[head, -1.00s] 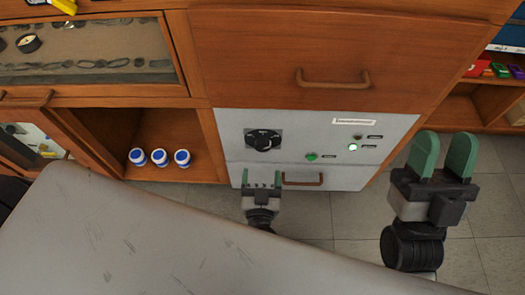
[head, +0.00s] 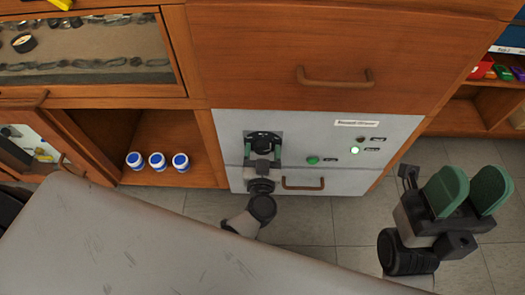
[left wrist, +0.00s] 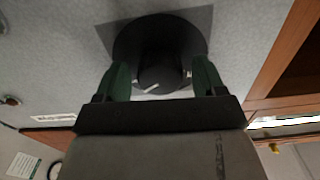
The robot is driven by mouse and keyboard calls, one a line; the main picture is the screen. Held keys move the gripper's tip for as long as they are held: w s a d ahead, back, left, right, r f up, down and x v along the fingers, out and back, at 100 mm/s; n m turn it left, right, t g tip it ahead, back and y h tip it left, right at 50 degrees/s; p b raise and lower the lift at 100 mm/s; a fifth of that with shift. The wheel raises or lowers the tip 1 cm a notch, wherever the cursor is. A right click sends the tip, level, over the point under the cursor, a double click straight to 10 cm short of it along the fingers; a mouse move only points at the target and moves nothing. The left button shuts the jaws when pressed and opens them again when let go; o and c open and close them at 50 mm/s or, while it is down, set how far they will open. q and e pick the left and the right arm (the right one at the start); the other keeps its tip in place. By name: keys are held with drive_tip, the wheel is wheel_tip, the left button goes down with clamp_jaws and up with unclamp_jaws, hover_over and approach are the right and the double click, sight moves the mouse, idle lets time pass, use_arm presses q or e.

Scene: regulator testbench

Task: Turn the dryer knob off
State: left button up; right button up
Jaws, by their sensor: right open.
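The black dryer knob (head: 264,140) sits on a dark square plate on the grey panel. My left gripper (head: 263,150) is right in front of it and hides its lower part. In the left wrist view the knob (left wrist: 162,72) lies between the two green fingers of my left gripper (left wrist: 160,78), which stand apart, one on each side. A white mark shows on the knob face. Whether the fingers touch the knob is not clear. My right gripper (head: 467,192) is open and empty at the right, away from the panel.
The panel has a lit light (head: 355,150), a dark one above it, a green button (head: 313,160) and a drawer handle (head: 303,184) close to my left gripper. Blue-lidded jars (head: 157,161) stand in the left shelf. A grey surface (head: 150,245) fills the lower left.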

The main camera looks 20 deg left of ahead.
use_arm(q)
drive_tip(key=c, duration=0.8)
drive_tip(key=shift+o, duration=0.2)
